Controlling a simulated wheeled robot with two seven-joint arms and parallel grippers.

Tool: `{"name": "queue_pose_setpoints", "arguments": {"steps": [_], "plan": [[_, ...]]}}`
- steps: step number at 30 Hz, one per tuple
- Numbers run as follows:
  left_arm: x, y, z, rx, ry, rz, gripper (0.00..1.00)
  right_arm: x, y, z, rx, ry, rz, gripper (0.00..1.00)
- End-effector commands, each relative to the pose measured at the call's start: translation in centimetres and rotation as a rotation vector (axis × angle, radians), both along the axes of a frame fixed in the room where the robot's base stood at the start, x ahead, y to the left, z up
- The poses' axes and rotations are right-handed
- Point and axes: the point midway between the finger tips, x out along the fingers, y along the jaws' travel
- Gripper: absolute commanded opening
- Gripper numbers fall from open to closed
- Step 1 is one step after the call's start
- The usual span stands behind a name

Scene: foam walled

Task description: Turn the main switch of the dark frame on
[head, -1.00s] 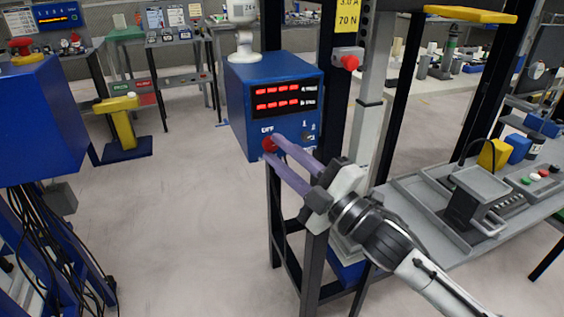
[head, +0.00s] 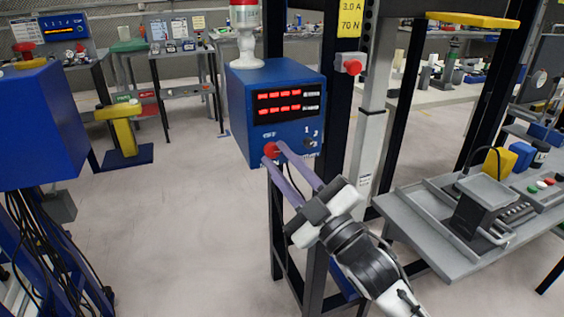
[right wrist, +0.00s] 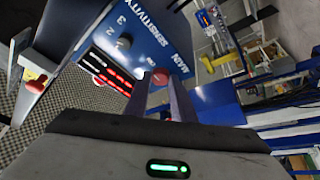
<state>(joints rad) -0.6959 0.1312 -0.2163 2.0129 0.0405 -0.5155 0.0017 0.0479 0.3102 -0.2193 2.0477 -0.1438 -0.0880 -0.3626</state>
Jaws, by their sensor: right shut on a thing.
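The blue control box (head: 276,105) with two rows of red digits is fixed to the dark frame (head: 276,235). Its main switch is a red knob (head: 270,149) low on the front face, with small white lettering just above it. My right gripper (head: 275,151) has its long purple fingers at the knob and is shut on it. In the right wrist view the fingers (right wrist: 160,100) reach to the box face (right wrist: 130,45), where "MAIN" and "SENSITIVITY" can be read. The knob's exact angle is hard to tell there. My left gripper is out of view.
A red push button (head: 352,66) sits on the post right of the box. A red-and-white beacon (head: 245,35) stands on top. A grey bench (head: 420,230) with fixtures is at right, a blue cabinet (head: 40,125) at left. The floor between is clear.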

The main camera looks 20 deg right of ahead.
Motion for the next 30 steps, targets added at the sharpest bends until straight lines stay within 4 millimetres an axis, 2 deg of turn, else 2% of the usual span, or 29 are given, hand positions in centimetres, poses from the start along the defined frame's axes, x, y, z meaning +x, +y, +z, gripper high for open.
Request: {"name": "queue_pose_setpoints", "arguments": {"steps": [5, 6, 8, 9, 20, 23, 30], "plan": [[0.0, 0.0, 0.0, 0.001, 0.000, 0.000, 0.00, 0.0, 0.0, 0.0, 0.002, 0.001, 0.001, 0.00], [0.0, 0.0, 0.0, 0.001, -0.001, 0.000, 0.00, 0.0, 0.0, 0.0, 0.002, 0.001, 0.001, 0.29], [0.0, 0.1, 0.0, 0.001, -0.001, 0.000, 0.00, 0.0, 0.0, 0.0, 0.002, 0.001, 0.001, 0.39], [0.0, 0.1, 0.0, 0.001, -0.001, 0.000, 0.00, 0.0, 0.0, 0.0, 0.002, 0.001, 0.001, 0.41], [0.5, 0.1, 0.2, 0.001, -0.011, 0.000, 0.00, -0.5, -0.1, -0.2, 0.000, 0.001, 0.001, 0.41], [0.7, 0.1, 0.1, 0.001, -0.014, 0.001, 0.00, -1.6, -0.5, -0.8, 0.000, 0.003, 0.000, 0.41], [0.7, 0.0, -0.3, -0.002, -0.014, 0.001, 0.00, -5.7, -1.9, -2.5, 0.000, 0.004, 0.000, 0.41]]}}
